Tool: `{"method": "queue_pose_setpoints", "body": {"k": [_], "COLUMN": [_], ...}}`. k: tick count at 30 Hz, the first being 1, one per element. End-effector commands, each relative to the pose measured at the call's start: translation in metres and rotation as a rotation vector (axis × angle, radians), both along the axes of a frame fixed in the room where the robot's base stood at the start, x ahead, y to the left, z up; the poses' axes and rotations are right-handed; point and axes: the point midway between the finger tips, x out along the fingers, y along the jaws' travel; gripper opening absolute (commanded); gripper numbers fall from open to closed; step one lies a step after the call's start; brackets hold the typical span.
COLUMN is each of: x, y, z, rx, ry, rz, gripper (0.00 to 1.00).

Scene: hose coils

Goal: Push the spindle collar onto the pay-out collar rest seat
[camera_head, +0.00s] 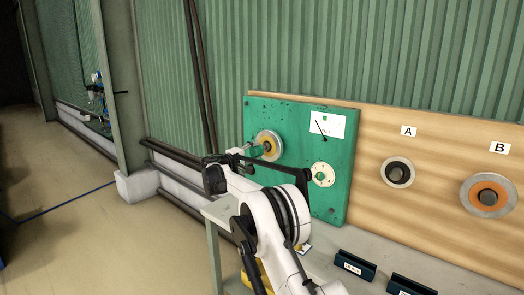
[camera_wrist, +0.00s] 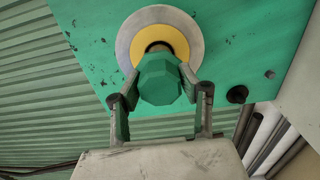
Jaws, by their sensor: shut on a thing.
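A green faceted collar (camera_wrist: 160,80) is between the two fingers of my gripper (camera_wrist: 158,92) in the wrist view. I take it to be the spindle collar. It is in front of a dark hub inside a grey disc with a yellow ring (camera_wrist: 135,30); whether it touches the hub is hidden. In the head view my gripper (camera_head: 246,157) is at the left of the green panel (camera_head: 285,115), beside the same disc (camera_head: 268,136). A pale round dial-like fitting (camera_head: 322,174) is on the panel to the right. I cannot tell which part is the rest seat.
A wooden board (camera_head: 440,150) behind the panel carries a grey ring under label A (camera_head: 397,183) and an orange-and-grey ring under label B (camera_head: 465,197). Dark labelled blocks (camera_head: 355,266) are on the ledge below. Open floor (camera_head: 110,230) is at the left.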

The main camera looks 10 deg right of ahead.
Motion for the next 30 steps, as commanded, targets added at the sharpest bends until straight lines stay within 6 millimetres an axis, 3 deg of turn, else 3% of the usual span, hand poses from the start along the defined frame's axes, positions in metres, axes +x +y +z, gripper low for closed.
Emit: {"method": "queue_pose_setpoints", "body": {"k": [8, 30], "x": [-0.002, -0.038], "y": [0.004, 0.049], "z": [0.0, 0.0], "rx": [0.0, 0.0], "ry": [0.0, 0.0], "rz": [0.0, 0.0], "gripper": [0.05, 0.05]}}
